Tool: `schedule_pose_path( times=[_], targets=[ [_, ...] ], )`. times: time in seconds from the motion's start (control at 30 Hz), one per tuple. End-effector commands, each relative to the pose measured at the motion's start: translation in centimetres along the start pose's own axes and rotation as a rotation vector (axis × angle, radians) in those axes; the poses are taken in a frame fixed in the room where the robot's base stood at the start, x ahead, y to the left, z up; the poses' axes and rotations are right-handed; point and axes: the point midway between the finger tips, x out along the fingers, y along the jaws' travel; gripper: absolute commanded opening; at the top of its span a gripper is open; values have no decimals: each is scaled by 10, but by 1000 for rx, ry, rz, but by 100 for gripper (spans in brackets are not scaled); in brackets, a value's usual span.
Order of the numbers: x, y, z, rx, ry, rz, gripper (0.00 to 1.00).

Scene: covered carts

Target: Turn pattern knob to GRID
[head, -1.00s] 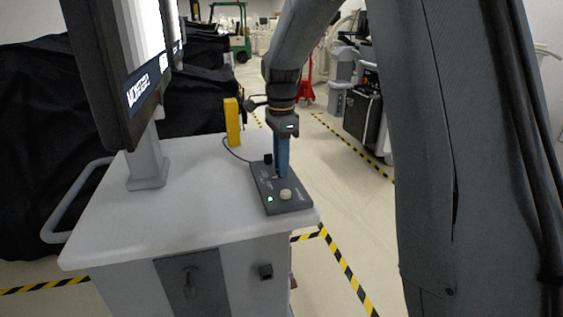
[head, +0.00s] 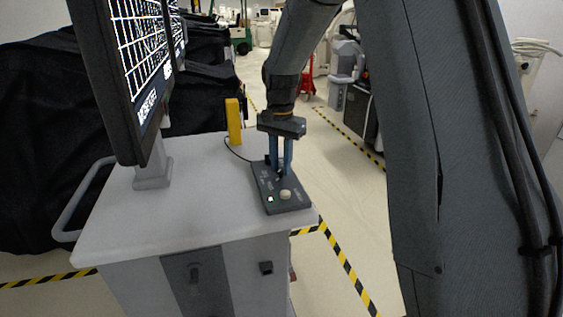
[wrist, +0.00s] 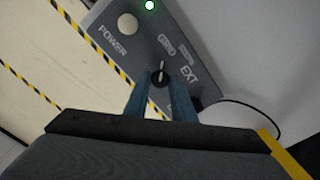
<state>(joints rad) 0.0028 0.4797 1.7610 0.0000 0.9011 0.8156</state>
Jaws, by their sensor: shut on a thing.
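The dark control box (head: 268,200) lies on the pale cart top, with a lit green light and a round pale POWER button (wrist: 127,26). The small black pattern knob (wrist: 160,78) has a white pointer, which points up toward the GRID label (wrist: 167,46) in the wrist view. The EXT label (wrist: 189,75) is to its right; another label is partly hidden by a finger. My gripper (wrist: 161,84) has its two blue fingers shut on the knob, one on each side. In the head view my gripper (head: 280,173) reaches down onto the box. The monitor (head: 135,75) shows white grid lines on black.
A yellow object (head: 234,121) stands upright at the back of the cart top (head: 200,205), with a thin cable running to the box. The monitor stands on the left side of the cart. Yellow-black tape (head: 345,265) marks the floor.

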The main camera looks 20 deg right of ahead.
Motion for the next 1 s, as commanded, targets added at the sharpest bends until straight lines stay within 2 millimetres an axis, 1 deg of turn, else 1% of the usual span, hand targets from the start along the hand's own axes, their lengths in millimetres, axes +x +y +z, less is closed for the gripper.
schedule_pose_path(
  times=[0.2,0.6,0.63,0.73,1.0],
  targets=[
    [-1,0,0,-43,1,-1,1],
    [-1,-1,0,-49,2,-1,1],
    [-1,-1,0,-49,2,-1,25],
    [-1,0,0,-49,1,-1,42],
    [-1,0,0,-48,1,-1,42]
  ],
)
